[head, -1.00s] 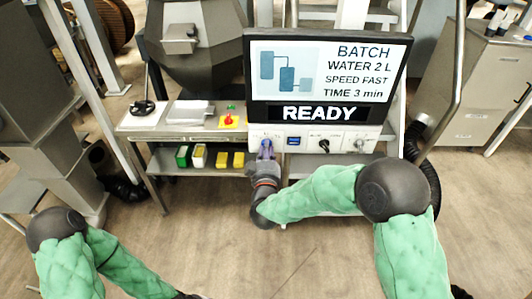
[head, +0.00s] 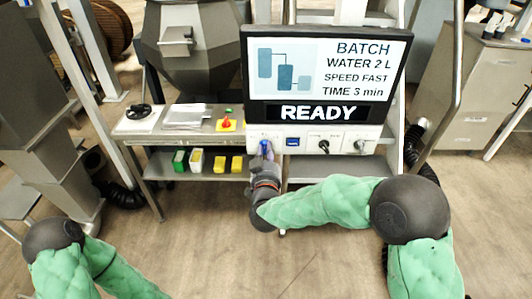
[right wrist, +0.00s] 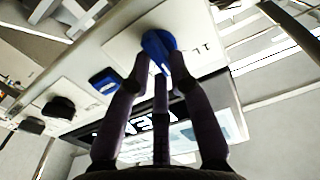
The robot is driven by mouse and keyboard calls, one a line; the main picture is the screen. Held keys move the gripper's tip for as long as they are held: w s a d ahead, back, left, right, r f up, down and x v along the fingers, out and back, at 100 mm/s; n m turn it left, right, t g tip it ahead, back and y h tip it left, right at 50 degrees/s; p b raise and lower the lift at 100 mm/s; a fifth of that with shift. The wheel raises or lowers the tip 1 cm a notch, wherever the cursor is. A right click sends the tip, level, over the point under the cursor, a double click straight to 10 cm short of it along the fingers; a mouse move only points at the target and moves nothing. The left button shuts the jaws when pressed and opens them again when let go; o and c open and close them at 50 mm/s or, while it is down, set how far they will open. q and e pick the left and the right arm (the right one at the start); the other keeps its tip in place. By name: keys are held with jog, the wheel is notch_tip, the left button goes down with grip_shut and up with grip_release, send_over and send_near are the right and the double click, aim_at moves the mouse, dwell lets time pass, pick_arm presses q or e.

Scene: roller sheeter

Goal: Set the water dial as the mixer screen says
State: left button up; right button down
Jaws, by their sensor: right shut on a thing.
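The mixer screen (head: 328,78) reads BATCH, WATER 2 L, SPEED FAST, TIME 3 min, with READY below. The white control panel (head: 375,138) is under it. The blue water dial (right wrist: 158,45) is at the left end of the panel in the head view. My right gripper (head: 266,152) is shut on this dial. In the right wrist view its fingers (right wrist: 160,72) straddle the blue knob. The fingers hide part of the dial, and I cannot read its setting. My left arm shows at lower left in the head view, with its gripper out of view.
A steel table (head: 150,138) at left carries a red button on a yellow base (head: 226,124). Yellow and green boxes stand on its lower shelf. The front floor is clear.

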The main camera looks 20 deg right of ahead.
jog(key=c, duration=1.1)
grip_release()
jog(key=shift+s, duration=0.1)
jog(key=v, duration=1.2)
